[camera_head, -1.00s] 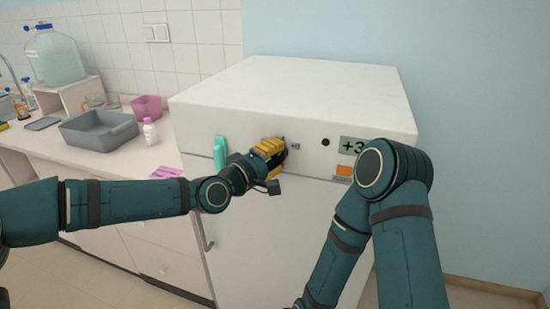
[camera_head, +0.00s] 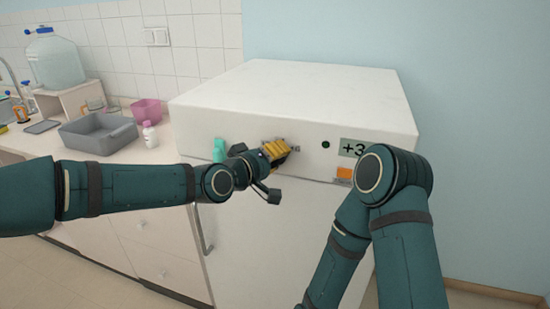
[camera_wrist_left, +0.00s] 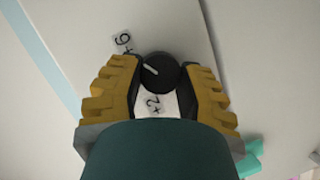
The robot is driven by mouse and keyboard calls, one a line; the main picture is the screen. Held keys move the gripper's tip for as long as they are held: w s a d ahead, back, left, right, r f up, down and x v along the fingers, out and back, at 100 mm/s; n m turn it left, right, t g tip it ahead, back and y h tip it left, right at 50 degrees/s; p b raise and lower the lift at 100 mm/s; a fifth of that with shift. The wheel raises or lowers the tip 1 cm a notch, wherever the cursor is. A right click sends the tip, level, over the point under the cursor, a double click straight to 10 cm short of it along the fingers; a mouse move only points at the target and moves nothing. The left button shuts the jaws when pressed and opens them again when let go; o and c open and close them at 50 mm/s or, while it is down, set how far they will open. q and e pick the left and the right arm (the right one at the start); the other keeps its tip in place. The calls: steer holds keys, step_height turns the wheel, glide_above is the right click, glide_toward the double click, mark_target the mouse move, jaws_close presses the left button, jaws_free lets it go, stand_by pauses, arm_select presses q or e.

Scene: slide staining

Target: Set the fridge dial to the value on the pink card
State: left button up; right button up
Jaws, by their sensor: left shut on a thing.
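The fridge (camera_head: 300,95) is a white box. Its dial (camera_wrist_left: 162,70) is a round black knob with a white pointer line, seen in the left wrist view. The pointer points to the upper left there, roughly towards the side of a label (camera_wrist_left: 123,42) that seems to read +6; a label (camera_wrist_left: 153,103) reading +2 lies below the dial. My left gripper (camera_head: 279,149) is shut on the dial, one yellow-backed finger on each side. The fridge display (camera_head: 353,148) reads +3. The pink card is not visible. My right gripper is out of view.
A teal handle or clip (camera_head: 219,150) is left of the dial. The counter at left holds a grey tub (camera_head: 97,133), a pink container (camera_head: 147,109) and a white bottle (camera_head: 150,135).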

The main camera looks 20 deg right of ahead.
arm_select(q)
steer(key=shift+w+r, duration=0.1)
steer(key=shift+r, duration=0.05)
steer(key=o, duration=1.2)
steer(key=shift+v, duration=6)
